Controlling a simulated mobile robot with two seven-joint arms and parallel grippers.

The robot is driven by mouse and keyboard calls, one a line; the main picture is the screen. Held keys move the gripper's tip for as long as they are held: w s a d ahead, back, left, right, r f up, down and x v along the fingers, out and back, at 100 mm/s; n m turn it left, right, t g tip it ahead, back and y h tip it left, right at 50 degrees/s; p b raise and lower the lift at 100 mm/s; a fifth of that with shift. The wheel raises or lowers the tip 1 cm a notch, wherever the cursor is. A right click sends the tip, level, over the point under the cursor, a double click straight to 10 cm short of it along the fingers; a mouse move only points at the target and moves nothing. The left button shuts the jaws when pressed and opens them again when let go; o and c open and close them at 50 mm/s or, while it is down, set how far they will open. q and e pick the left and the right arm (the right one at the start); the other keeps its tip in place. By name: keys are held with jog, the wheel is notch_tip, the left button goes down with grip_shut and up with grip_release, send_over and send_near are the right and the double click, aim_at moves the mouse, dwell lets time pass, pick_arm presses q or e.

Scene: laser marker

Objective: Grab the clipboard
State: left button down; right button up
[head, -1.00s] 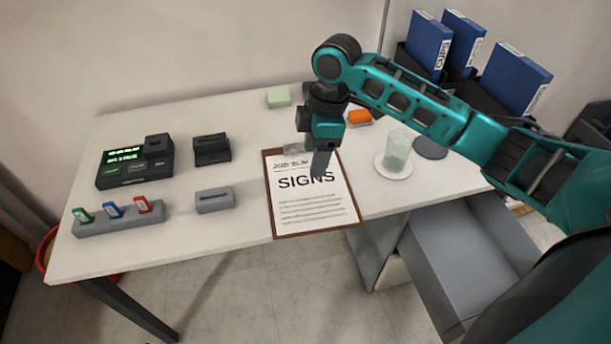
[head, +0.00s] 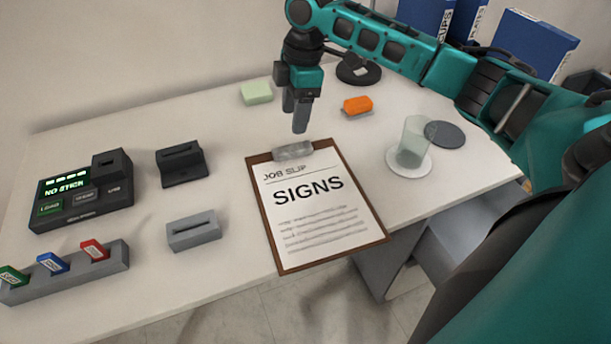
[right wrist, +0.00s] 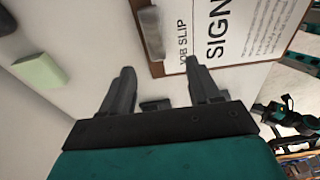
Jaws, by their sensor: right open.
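The clipboard (head: 316,205) lies flat on the table, brown with a metal clip at its far end and a white sheet reading "JOB SLIP" and "SIGNS". Its near edge is close to the table's front edge. My right gripper (head: 300,125) is open and empty, pointing down just beyond the clip. In the right wrist view the two fingers (right wrist: 160,85) are spread apart, and the clipboard (right wrist: 225,40) lies ahead of them, to the right, with its clip near the fingertips. My left gripper is not in view.
A glass (head: 414,142) on a white coaster stands right of the clipboard. An orange block (head: 357,105) and a pale green block (head: 257,92) lie farther back. A black device (head: 82,197), grey holders (head: 194,232) and a rack of coloured tags (head: 65,272) are at left.

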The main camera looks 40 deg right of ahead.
send_over(293, 148)
jog(key=f, duration=0.4)
jog(key=shift+s+a+b, duration=0.1)
jog(key=shift+s+b, duration=0.2)
jog(key=shift+b, duration=0.05)
jog(key=f, duration=0.1)
jog(key=f+b, duration=0.1)
jog(key=f, duration=0.3)
jog(key=shift+w+d+f+b, duration=0.2)
jog(key=shift+w+b, duration=0.1)
jog(key=shift+w, duration=0.05)
jog(key=shift+r, duration=0.1)
grip_shut()
